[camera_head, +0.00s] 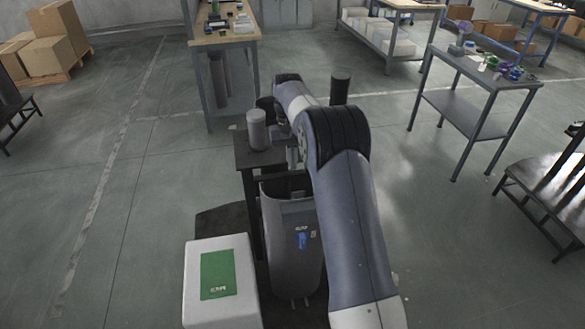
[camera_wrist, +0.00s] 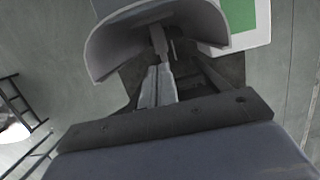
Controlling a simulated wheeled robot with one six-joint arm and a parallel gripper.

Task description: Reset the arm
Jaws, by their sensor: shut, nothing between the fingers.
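My gripper (camera_wrist: 158,72) shows in the middle of the wrist view, its two narrow grey fingers together and empty. It points toward my own grey body and the dark base below. No loose object is at the fingertips. In the head view my arm rises from the lower right, bends at a dark elbow and folds down near my column. The fingers are mostly hidden behind the arm links there, so their exact spot cannot be told.
A workbench (camera_head: 224,40) with small items stands ahead at left. A grey side table (camera_head: 470,68) with colourful small parts stands at right, near a dark slatted bench (camera_head: 552,180). Cardboard boxes (camera_head: 48,55) are at far left. The floor on both sides is open.

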